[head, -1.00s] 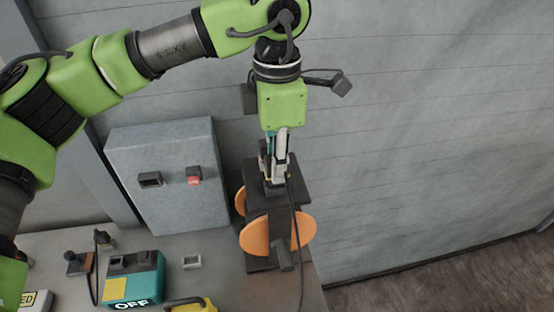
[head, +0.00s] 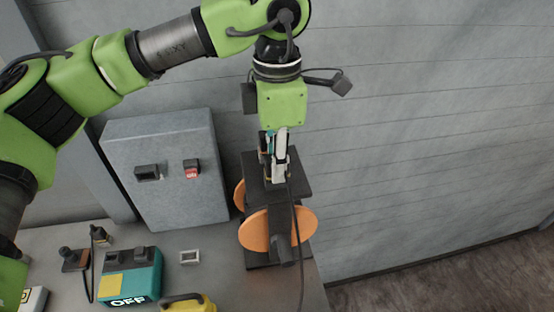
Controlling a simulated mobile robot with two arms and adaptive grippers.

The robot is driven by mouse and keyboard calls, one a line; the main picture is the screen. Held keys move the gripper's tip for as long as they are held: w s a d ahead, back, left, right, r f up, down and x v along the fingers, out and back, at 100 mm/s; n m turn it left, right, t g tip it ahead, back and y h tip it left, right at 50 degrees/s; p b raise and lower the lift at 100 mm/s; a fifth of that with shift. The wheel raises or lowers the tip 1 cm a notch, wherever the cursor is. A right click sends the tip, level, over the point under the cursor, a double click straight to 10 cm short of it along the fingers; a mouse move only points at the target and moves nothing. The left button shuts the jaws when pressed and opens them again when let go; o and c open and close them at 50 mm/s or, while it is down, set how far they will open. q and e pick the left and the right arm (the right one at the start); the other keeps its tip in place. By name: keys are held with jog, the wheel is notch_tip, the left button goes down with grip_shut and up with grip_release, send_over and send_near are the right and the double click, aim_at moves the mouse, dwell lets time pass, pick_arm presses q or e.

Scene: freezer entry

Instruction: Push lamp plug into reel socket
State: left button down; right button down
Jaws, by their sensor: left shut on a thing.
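The cable reel (head: 257,232) has orange discs and a black body, and stands at the right end of the grey bench. My left gripper (head: 274,178) points straight down over the black top of the reel. It is shut on the lamp plug, which is mostly hidden between the fingers. A dark cable (head: 298,235) runs down from the gripper in front of the reel and past the bench edge. The reel socket is hidden under the gripper, so I cannot tell whether the plug is in it. My right gripper is out of view.
A grey wall box (head: 170,205) with a black socket and a red switch stands behind the bench (head: 215,275). A teal box marked OFF (head: 130,280), a yellow item (head: 188,303), a small white-framed piece (head: 189,257) and a dark plug (head: 99,235) lie left of the reel.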

pick_arm(q)
jog(key=c, duration=1.8)
grip_release()
jog(key=shift+f, duration=0.15)
notch_tip(320, 180, up, 12)
